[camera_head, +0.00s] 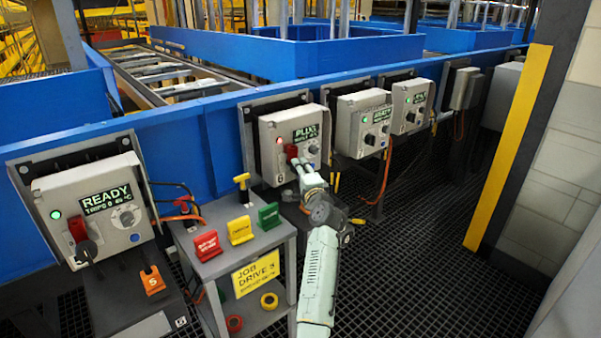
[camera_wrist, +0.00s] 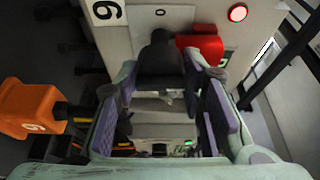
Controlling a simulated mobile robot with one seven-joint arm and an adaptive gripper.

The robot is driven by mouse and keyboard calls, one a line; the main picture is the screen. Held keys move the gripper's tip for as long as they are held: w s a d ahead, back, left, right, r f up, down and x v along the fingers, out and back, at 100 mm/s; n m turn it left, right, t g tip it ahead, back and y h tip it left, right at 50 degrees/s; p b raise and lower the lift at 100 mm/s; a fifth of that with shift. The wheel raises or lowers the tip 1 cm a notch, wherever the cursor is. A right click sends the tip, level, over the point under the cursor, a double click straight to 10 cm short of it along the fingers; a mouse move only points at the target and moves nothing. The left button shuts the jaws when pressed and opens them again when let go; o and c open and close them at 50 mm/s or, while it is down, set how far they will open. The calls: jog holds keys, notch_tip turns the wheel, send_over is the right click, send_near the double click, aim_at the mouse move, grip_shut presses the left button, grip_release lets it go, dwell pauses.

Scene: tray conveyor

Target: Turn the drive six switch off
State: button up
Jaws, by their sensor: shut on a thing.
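The drive six box (camera_head: 282,135) is a light grey cabinet with a lit green-text display and a glowing red lamp, which also shows in the wrist view (camera_wrist: 238,13). Its switch has a red part (camera_head: 291,152) on the front left; in the wrist view the switch shows a dark handle (camera_wrist: 160,55) beside a red block (camera_wrist: 205,45). My gripper (camera_head: 298,165) is at the front of this box. In the wrist view its pads stand on both sides of the dark handle, shut on it. The exact contact is partly hidden.
An orange tag (camera_wrist: 30,108) marked 6 hangs near my gripper. A grey cart (camera_head: 235,255) with red, yellow and green tags stands at the left. Another box (camera_head: 90,205) reading READY is further left; similar boxes are at right. Dark grated floor (camera_head: 420,250) is clear at right.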

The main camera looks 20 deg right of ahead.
jog(key=shift+f+b, duration=0.15)
jog(key=shift+b, duration=0.2)
